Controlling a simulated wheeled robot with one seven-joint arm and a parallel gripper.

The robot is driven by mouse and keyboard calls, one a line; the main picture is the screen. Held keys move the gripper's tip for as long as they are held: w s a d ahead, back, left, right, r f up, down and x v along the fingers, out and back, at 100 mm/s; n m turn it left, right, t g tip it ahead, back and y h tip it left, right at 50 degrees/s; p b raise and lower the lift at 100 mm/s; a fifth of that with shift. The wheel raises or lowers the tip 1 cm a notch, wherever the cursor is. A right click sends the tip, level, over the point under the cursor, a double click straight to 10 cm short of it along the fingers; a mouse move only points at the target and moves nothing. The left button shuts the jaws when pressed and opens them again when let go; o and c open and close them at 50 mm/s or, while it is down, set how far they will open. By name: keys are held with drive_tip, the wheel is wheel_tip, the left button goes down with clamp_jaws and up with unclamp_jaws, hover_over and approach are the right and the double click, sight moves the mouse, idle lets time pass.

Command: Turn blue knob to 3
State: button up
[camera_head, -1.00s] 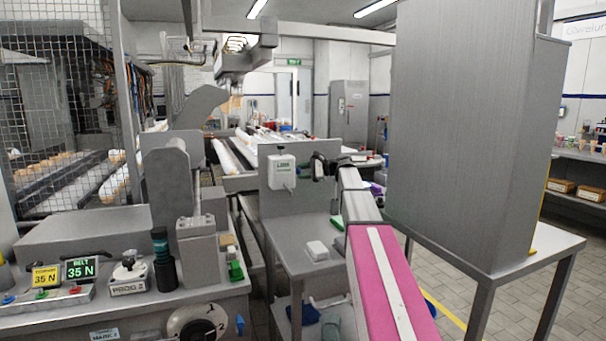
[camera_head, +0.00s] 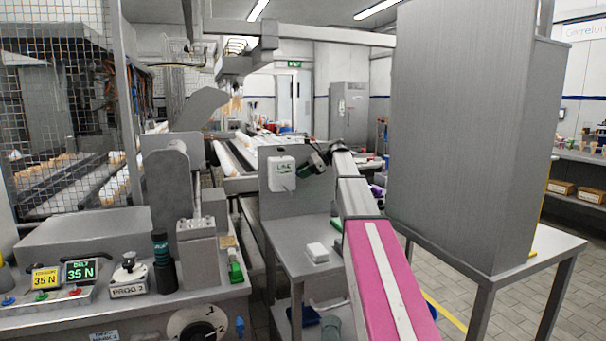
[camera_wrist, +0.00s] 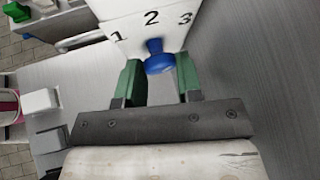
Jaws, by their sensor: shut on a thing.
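The blue knob (camera_wrist: 158,58) sits on the front of a white box (camera_wrist: 130,22) marked 1, 2 and 3. In the wrist view the green fingers of my gripper (camera_wrist: 159,78) stand on either side of the knob and are shut on it. The knob's narrow upper end lies below the 2 and seems to point at it. In the head view the white box (camera_head: 281,175) hangs on a grey upright panel, with my gripper (camera_head: 314,161) at its right side. The knob cannot be made out there.
A grey table (camera_head: 298,237) below the panel carries a small white box (camera_head: 317,252). A large grey cabinet (camera_head: 470,135) stands to the right of my arm. A control bench (camera_head: 120,300) with dials and switches is at the left.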

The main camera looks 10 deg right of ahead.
idle(0.4)
drive_tip(key=shift+w, duration=0.1)
drive_tip(key=o, duration=0.9)
drive_tip(key=shift+o, duration=0.2)
drive_tip(key=shift+d, duration=0.15)
drive_tip(key=v, duration=1)
drive_tip(key=shift+d+r, duration=0.15)
drive_tip(key=shift+r, duration=0.15)
